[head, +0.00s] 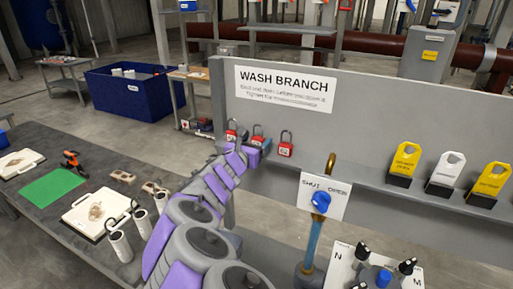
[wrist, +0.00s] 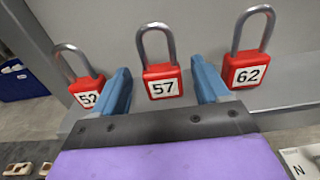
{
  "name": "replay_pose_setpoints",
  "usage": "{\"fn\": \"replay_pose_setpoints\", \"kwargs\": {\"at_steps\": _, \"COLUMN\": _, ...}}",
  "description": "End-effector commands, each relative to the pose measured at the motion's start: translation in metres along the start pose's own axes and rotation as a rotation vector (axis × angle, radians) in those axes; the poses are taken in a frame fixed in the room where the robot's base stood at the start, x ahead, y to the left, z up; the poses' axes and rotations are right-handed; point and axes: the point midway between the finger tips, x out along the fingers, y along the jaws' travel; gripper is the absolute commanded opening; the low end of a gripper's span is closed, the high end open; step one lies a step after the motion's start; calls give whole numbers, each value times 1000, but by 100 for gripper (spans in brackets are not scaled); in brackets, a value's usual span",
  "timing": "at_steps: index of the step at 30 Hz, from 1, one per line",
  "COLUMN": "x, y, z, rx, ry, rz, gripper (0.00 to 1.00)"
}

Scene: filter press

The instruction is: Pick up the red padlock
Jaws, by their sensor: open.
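My gripper (wrist: 160,72) is open. Its two blue fingers appear on either side of padlock 57, with 52 outside the left finger and 62 outside the right. I cannot tell how far the fingertips are from 57.
A blue valve handle (head: 321,201) on a pipe stands right of the padlocks. Yellow and white tags (head: 444,173) stand on the panel's ledge (head: 415,196). A dark table (head: 30,145) with a green mat (head: 52,188) and white boards lies at the left.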

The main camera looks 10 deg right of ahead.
Motion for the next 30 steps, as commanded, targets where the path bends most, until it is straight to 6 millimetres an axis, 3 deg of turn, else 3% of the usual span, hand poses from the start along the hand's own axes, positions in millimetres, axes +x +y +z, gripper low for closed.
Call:
{"fn": "replay_pose_setpoints", "kwargs": {"at_steps": 4, "x": 15, "y": 0, "z": 0, "rx": -1, "ry": 0, "rz": -2, "gripper": 74}}
{"fn": "replay_pose_setpoints", "kwargs": {"at_steps": 13, "x": 16, "y": 2, "z": 1, "rx": -3, "ry": -2, "rz": 0, "gripper": 74}}
{"fn": "replay_pose_setpoints", "kwargs": {"at_steps": 30, "x": 17, "y": 1, "z": 1, "rx": -2, "ry": -1, "rz": 0, "gripper": 19}}
